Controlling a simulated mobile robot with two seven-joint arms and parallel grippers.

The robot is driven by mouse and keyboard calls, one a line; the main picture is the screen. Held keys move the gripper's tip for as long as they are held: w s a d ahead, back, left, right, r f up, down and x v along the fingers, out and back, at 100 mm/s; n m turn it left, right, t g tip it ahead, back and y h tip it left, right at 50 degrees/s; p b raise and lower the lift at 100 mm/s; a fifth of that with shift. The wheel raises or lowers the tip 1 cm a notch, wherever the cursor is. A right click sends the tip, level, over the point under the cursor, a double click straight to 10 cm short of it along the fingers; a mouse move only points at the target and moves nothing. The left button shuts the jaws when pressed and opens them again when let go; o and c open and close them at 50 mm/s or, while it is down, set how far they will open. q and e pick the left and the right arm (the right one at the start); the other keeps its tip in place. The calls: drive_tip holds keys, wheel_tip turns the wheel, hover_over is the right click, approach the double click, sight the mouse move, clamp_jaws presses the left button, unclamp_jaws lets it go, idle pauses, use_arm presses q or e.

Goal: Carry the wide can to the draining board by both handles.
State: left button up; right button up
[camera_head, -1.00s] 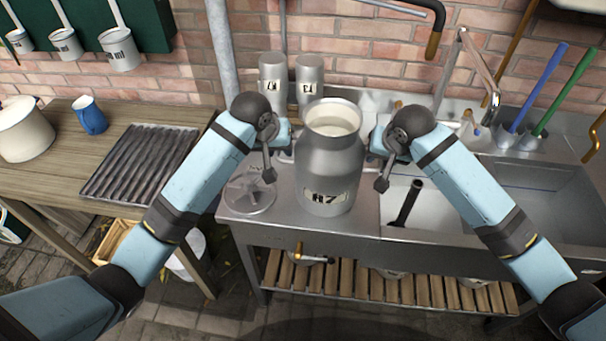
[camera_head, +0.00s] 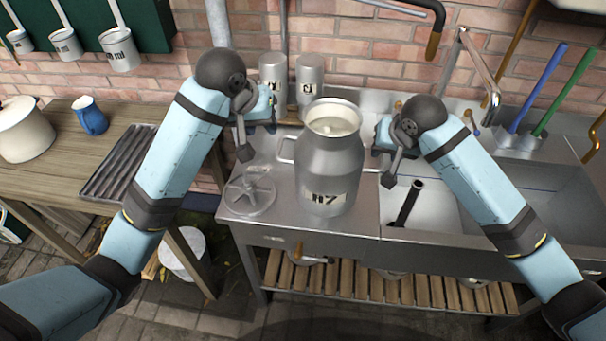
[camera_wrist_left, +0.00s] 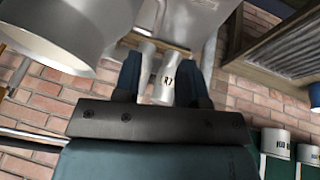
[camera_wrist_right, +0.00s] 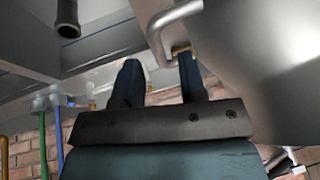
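The wide can (camera_head: 330,165), grey metal with an open top and a black-on-white label, stands upright on the draining board (camera_head: 262,222) left of the sink. Its left handle (camera_head: 287,150) shows bare. My left gripper (camera_head: 271,108) is open and empty, left of and behind that handle; the left wrist view shows its parted fingers (camera_wrist_left: 160,75) and the can at upper left. My right gripper (camera_head: 374,138) is beside the can's right side. In the right wrist view its fingers (camera_wrist_right: 160,80) are parted, with the right handle (camera_wrist_right: 172,22) beyond their tips, close to one finger.
Two narrow cans (camera_head: 309,85) stand behind the wide can. A round metal piece with spokes (camera_head: 249,194) lies on the metal top left of it. The sink (camera_head: 530,205) is at the right, with a dark pipe (camera_head: 408,203) standing in it. A wooden table (camera_head: 60,165) is at the left.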

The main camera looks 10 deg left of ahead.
drive_tip(key=v, duration=0.8)
drive_tip(key=shift+r, duration=0.2)
drive_tip(key=shift+s, duration=0.1)
